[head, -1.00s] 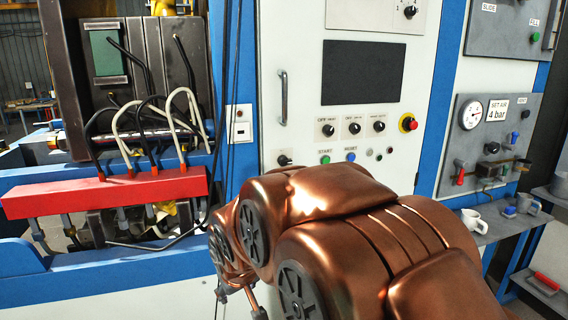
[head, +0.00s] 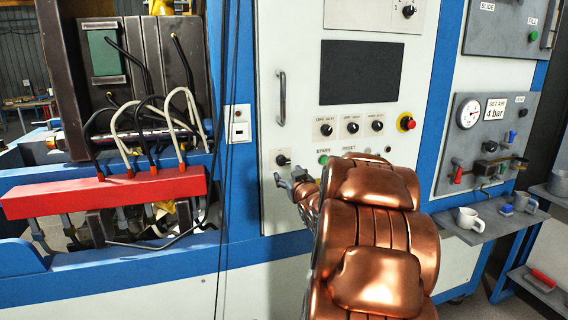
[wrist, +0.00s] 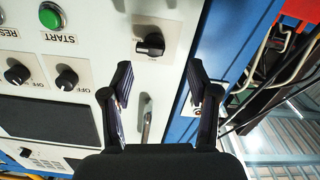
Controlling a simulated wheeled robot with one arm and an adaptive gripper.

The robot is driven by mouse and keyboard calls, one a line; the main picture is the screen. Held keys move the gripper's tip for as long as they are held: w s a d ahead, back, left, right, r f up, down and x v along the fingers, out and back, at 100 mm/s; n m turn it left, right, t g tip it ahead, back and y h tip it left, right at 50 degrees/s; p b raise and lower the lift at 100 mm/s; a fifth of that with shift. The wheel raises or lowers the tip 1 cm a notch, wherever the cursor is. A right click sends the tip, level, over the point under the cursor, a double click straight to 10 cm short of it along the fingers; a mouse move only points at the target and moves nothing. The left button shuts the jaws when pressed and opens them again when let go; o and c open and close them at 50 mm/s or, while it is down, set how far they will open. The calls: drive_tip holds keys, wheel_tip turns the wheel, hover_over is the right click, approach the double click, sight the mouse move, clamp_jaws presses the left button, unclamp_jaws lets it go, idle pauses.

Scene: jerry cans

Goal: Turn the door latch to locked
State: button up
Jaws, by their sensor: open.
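The latch is a black turn knob (head: 283,160) on a small plate at the lower left of the white cabinet door. In the wrist view the black knob (wrist: 150,44) shows upside down, its grip bar lying roughly across the picture. The plate's lettering is not readable. My gripper (head: 288,180) is just below the knob in the head view. In the wrist view my gripper (wrist: 160,76) is open and empty, and the knob lies beyond the fingertips, between their lines. I see no contact with it.
The door's vertical handle (head: 282,98) stands out above the knob, and in the wrist view the handle (wrist: 146,122) lies between the fingers. A green START button (wrist: 52,15) is beside the knob. Black cables (head: 228,130) hang to the left.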

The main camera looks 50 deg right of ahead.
sight(283, 163)
drive_tip(key=shift+d+r+p+x, duration=0.15)
drive_tip(key=shift+p+x, duration=0.25)
drive_tip(key=shift+x, duration=0.9)
drive_tip(key=shift+d+r+p+x, duration=0.15)
drive_tip(key=shift+p+x, duration=0.3)
drive_tip(key=shift+x, duration=0.85)
drive_tip(key=shift+d+r+p+x, duration=0.15)
drive_tip(key=shift+p+x, duration=0.25)
drive_tip(key=shift+x, duration=0.9)
drive_tip(key=shift+s+a, duration=0.1)
drive_tip(key=shift+s, duration=0.05)
drive_tip(key=shift+c, duration=0.4)
drive_tip(key=c, duration=0.5)
drive_tip(key=shift+f, duration=0.1)
drive_tip(key=c, duration=0.4)
